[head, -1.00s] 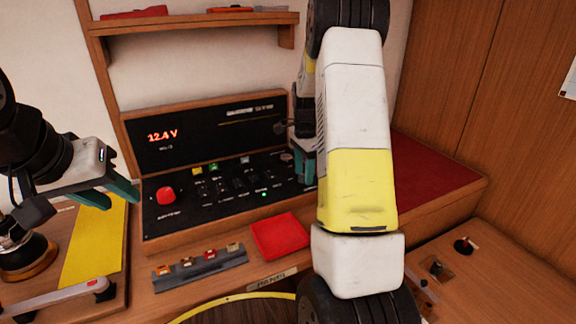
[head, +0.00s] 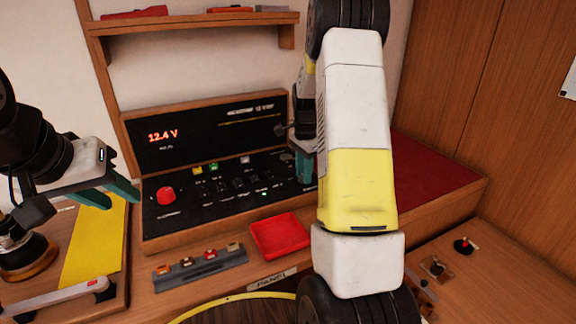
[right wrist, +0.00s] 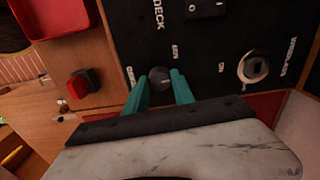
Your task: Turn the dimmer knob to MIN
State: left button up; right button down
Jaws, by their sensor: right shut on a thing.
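The dimmer knob (right wrist: 159,78) is a small dark round knob on the black panel (right wrist: 215,60) in the right wrist view. My right gripper (right wrist: 160,82) is shut on it, with one teal finger on each side. The lettering around the knob is too small to read surely, and I cannot make out a pointer mark. In the head view my right arm hides the knob, and only part of my right gripper (head: 304,166) shows at the panel's right end. My left gripper (head: 124,190) is open and empty, left of the panel.
The panel has a red button (head: 166,196), several switches and a lit 12.4 V readout (head: 162,135). A red tray (head: 279,236) and a grey strip of small coloured pieces (head: 200,266) lie in front. A wooden shelf (head: 190,25) hangs above.

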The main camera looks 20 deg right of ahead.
jog(key=n, duration=0.5)
jog(key=shift+n, duration=0.3)
jog(key=n, duration=1.1)
jog(key=shift+r+n, duration=0.1)
jog(key=shift+n, duration=0.3)
jog(key=n, duration=0.5)
jog(key=shift+n, duration=0.3)
jog(key=c, duration=1.1)
grip_release()
jog(key=shift+o, duration=0.2)
